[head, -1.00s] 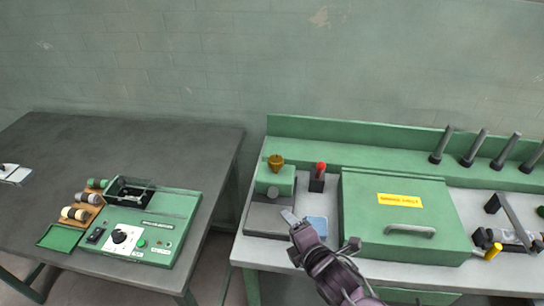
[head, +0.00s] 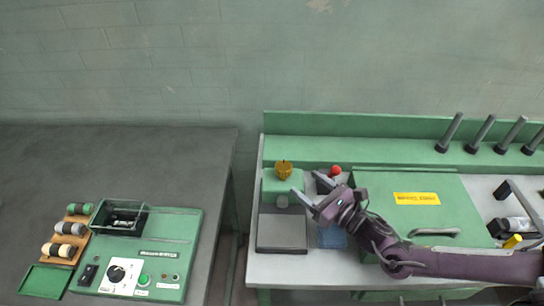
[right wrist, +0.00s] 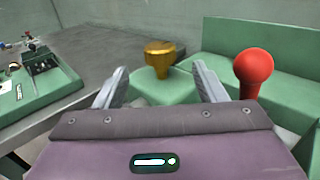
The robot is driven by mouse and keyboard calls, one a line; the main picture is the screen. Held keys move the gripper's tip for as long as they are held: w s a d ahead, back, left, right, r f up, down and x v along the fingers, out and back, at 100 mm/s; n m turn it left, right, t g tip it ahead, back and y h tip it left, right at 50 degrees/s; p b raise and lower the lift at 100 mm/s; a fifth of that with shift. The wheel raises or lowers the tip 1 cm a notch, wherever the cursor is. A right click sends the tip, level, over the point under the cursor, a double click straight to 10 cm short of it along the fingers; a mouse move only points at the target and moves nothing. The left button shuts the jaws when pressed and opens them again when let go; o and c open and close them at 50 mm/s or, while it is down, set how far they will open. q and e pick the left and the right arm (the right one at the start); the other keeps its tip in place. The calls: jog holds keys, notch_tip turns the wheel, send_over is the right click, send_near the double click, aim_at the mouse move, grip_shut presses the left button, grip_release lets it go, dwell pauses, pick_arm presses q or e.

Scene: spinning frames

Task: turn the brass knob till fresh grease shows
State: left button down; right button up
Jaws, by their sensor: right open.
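The brass knob (head: 284,170) stands on top of a small green block (head: 271,189) at the left end of the right-hand bench. In the right wrist view the knob (right wrist: 160,58) shows beyond and between my fingertips, with a gap to them. My right gripper (head: 306,198) is open and empty, a little in front and to the right of the knob. It also shows in the right wrist view (right wrist: 158,80). I cannot make out any grease. My left gripper is in neither view.
A red-topped lever (head: 336,170) stands close right of the knob; its red ball (right wrist: 254,68) is near my right finger. A green lidded box (head: 400,185) fills the bench middle. A grey plate (head: 282,240) lies before the block. A green control panel (head: 165,250) sits on the left table.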

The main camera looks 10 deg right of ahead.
aim_at(279, 162)
jog(key=x, duration=0.2)
jog(key=p+x, duration=0.1)
jog(key=x, duration=0.1)
jog(key=shift+r, duration=0.25)
jog(key=p+x, duration=0.1)
jog(key=x, duration=0.2)
jog(key=shift+w+a+f, duration=0.15)
jog(key=shift+w+a, duration=0.05)
jog(key=shift+w, duration=0.1)
jog(key=x, duration=0.3)
jog(key=shift+w+a+f+p, duration=0.1)
jog(key=shift+w+p, duration=0.2)
jog(key=shift+w+a, duration=0.1)
jog(key=shift+w, duration=0.05)
jog(key=shift+c, duration=0.2)
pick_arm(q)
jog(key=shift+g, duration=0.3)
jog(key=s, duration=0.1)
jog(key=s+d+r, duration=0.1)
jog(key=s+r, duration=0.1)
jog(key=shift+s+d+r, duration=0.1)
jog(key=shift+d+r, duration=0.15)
pick_arm(e)
jog(key=c, duration=0.9)
